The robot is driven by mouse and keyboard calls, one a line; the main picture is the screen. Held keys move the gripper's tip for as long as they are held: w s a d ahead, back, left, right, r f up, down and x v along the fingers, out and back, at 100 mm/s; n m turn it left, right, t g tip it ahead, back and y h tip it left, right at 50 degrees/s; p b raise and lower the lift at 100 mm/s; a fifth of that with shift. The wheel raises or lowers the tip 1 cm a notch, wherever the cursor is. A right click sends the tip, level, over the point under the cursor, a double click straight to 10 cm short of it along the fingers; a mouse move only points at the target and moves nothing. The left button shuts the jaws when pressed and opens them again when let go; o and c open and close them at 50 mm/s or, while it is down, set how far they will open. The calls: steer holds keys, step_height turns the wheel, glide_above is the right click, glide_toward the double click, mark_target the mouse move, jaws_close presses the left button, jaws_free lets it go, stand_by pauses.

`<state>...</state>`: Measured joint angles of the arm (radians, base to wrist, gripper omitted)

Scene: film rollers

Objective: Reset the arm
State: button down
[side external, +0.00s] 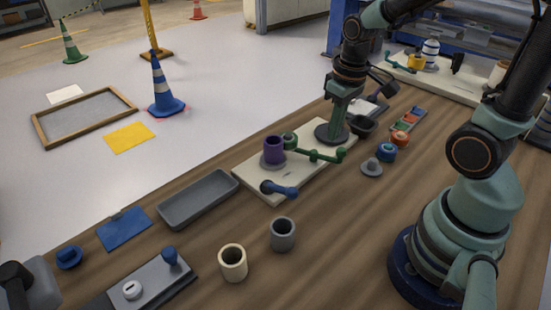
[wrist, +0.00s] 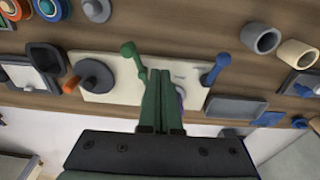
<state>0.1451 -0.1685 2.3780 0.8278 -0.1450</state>
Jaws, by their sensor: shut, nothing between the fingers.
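My gripper (side external: 335,136) is shut and empty, its green fingers pointing down over the cream board (side external: 255,178). A purple roller (side external: 273,148) stands on the board, mostly hidden behind the fingers in the wrist view. The board also bears a green crank (side external: 320,156) and a blue crank (side external: 282,190).
A grey tray (side external: 198,200), a grey cup (side external: 283,234) and a cream cup (side external: 232,264) stand on the wooden table. Red and blue rings (side external: 400,140) and a grey knobbed disc (side external: 372,167) lie right of the board.

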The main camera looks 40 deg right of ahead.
steer(key=s+a+r+t, duration=0.1)
steer(key=a+r+t, duration=0.3)
steer(key=r, duration=0.6)
steer(key=shift+a, duration=0.15)
